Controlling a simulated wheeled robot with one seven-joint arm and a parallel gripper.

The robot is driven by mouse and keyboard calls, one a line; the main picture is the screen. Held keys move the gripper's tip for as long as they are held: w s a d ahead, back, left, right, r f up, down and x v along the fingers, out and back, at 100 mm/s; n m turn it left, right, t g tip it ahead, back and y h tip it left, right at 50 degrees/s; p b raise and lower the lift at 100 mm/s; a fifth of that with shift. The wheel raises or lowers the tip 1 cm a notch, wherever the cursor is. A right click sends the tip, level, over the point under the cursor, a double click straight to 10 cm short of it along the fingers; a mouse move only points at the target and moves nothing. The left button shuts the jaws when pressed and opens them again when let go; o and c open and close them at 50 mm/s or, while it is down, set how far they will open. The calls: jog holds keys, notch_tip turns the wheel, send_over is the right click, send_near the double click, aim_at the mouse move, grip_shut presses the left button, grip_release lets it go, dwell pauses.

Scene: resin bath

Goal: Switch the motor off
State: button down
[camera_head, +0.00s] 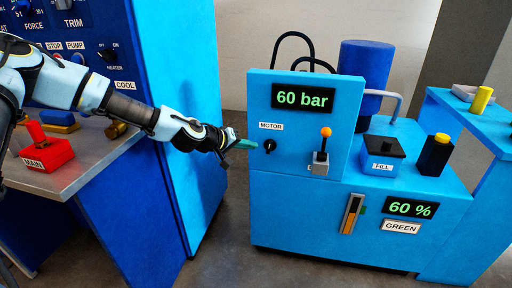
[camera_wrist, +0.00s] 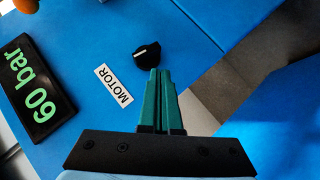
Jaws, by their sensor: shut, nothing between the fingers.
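The motor switch is a small black rotary knob (camera_head: 269,146) with a white pointer line, on the blue front panel below the white MOTOR label (camera_head: 271,126). In the wrist view the knob (camera_wrist: 147,54) is just beyond my fingertips, and the MOTOR label (camera_wrist: 114,86) is to its left. My gripper (camera_head: 250,144) has its green fingers shut with nothing between them. The fingertips (camera_wrist: 160,72) are close to the knob; I cannot tell whether they touch it.
A 60 bar display (camera_head: 303,97) is above the knob, and an orange-tipped lever (camera_head: 325,133) is to its right. A blue control cabinet (camera_head: 190,110) stands left of my gripper. A gap of floor (camera_head: 232,215) separates it from the machine.

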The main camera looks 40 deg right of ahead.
jog(key=v, duration=0.7)
jog(key=shift+s, duration=0.1)
dwell(0.4)
